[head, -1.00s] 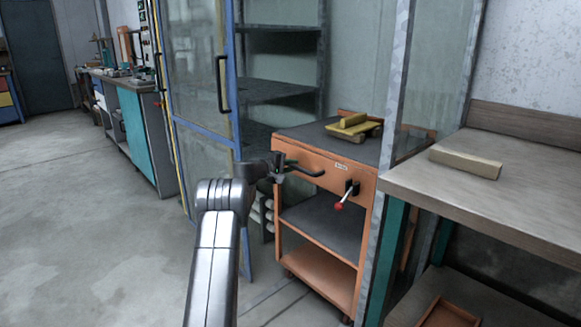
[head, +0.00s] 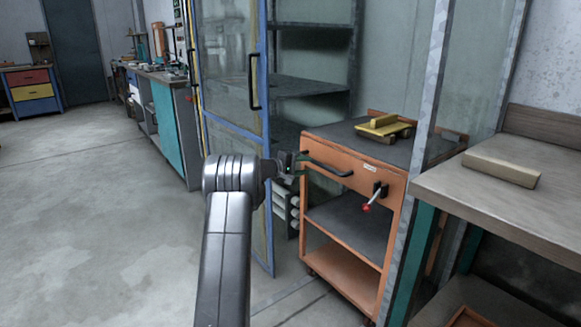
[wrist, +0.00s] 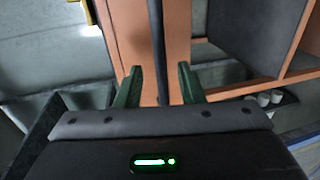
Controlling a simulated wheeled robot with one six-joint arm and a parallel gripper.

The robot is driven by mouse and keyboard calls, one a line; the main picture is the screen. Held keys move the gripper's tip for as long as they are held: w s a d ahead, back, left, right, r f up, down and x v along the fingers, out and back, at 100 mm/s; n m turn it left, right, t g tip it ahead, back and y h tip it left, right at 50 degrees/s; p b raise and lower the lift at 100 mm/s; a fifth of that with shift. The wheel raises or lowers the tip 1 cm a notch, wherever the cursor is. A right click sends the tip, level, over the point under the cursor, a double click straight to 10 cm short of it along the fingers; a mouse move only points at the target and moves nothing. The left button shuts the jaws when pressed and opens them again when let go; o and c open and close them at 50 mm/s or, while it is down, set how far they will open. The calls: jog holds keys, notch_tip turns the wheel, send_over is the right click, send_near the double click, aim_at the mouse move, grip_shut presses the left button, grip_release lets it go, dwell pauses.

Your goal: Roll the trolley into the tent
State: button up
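The orange trolley (head: 345,262) with a dark top stands at the tent opening, between the blue-framed glass door (head: 233,115) and the galvanised post (head: 421,120). A dark bar handle (head: 338,172) sticks out from its front, beside a lever with a red knob (head: 367,207). A yellow piece (head: 384,125) lies on top. My gripper (head: 293,166) is by the handle's left end. In the wrist view, its green fingers (wrist: 158,86) stand apart with a dark bar (wrist: 157,45) between them and gaps on both sides. Contact with the handle cannot be told.
A workbench (head: 480,195) with a pale block (head: 500,168) stands close on the right. Shelving (head: 307,87) is seen inside the tent. A teal bench (head: 168,130) and a drawer cabinet (head: 33,92) stand at the back left. The floor on the left is clear.

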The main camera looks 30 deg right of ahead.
aim_at(317, 164)
jog(key=v, duration=0.6)
jog(key=shift+a+p, duration=0.15)
jog(key=shift+p, duration=0.15)
jog(key=b+x, duration=0.1)
jog(key=x, duration=1.3)
jog(key=shift+s+a+r, duration=0.1)
jog(key=shift+a, duration=0.05)
